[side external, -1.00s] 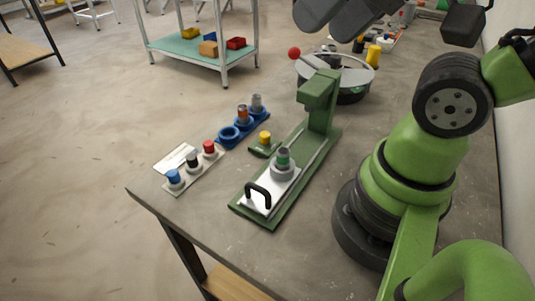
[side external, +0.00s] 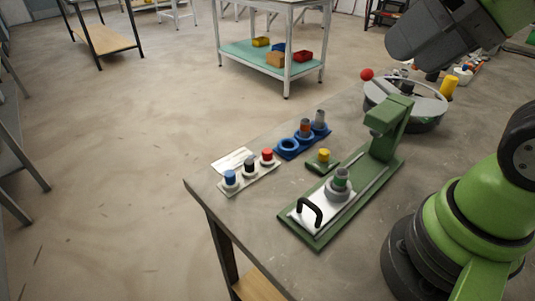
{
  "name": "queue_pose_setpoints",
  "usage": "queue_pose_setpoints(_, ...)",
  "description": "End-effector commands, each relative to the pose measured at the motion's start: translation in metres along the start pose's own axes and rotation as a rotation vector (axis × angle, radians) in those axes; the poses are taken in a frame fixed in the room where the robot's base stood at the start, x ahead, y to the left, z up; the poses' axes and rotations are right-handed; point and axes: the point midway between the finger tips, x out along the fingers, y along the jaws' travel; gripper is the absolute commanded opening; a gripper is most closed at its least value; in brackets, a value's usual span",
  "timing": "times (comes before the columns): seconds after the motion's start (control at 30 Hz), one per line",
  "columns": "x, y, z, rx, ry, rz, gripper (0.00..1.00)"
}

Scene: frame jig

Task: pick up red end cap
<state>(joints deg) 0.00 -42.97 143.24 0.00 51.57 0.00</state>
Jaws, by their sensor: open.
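The red end cap (side external: 267,153) sits upright at the right end of a pale rack (side external: 244,185), on a light round seat. My gripper (side external: 434,50) shows as a dark grey shape high at the upper right, above the back of the bench and well apart from the red cap. It is open, with nothing seen in it. Its fingertips are hard to make out.
A green jig (side external: 318,238) with a black handle and upright post stands right of the rack. A blue holder (side external: 287,147) and a small green block with a yellow cap (side external: 324,155) lie behind. A round tray (side external: 412,122) is further back. The bench's front left edge is close to the rack.

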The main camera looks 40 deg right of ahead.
Motion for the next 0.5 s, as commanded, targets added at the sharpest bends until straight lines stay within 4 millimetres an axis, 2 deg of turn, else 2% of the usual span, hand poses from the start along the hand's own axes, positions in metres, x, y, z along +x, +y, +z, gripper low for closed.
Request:
queue_pose_setpoints(0.03,0.0,0.0,0.0,0.0,0.0,0.0,0.44)
queue_pose_setpoints(0.07,0.0,0.0,0.0,0.0,0.0,0.0,0.38)
queue_pose_setpoints(0.37,0.001,-0.001,-0.002,-0.005,-0.004,0.002,0.38)
queue_pose_setpoints(0.5,0.007,-0.005,-0.018,-0.056,-0.044,0.025,0.38)
